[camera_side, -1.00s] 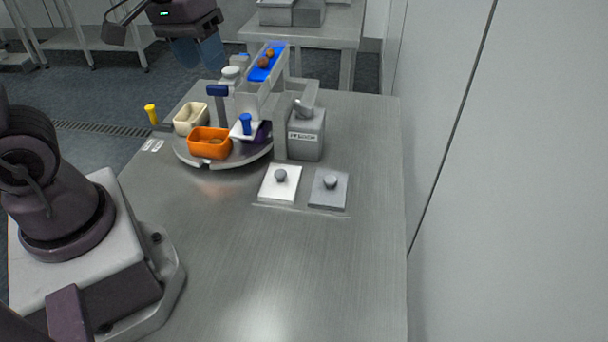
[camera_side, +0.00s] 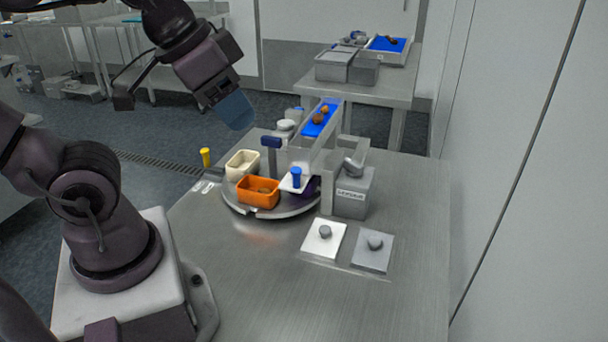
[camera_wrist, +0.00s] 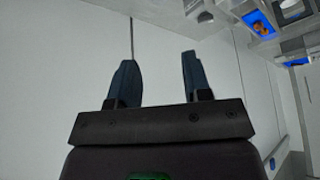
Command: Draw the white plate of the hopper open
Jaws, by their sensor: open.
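The hopper is a sloping chute with a blue bed (camera_side: 321,118) holding a few brown dates, above a turntable. At its lower end is a white plate (camera_side: 288,187) with an upright blue knob (camera_side: 296,176). The plate lies near an orange tray. The blue bed (camera_wrist: 259,23) shows at the upper right there; the white plate cannot be made out.
The turntable (camera_side: 270,213) carries an orange tray (camera_side: 272,199) and a cream tray (camera_side: 232,174). A dark blue-topped post (camera_side: 271,143) stands left of the hopper. A white pad (camera_side: 312,245) and grey pad (camera_side: 365,258), both knobbed, lie in front. The front tabletop is clear.

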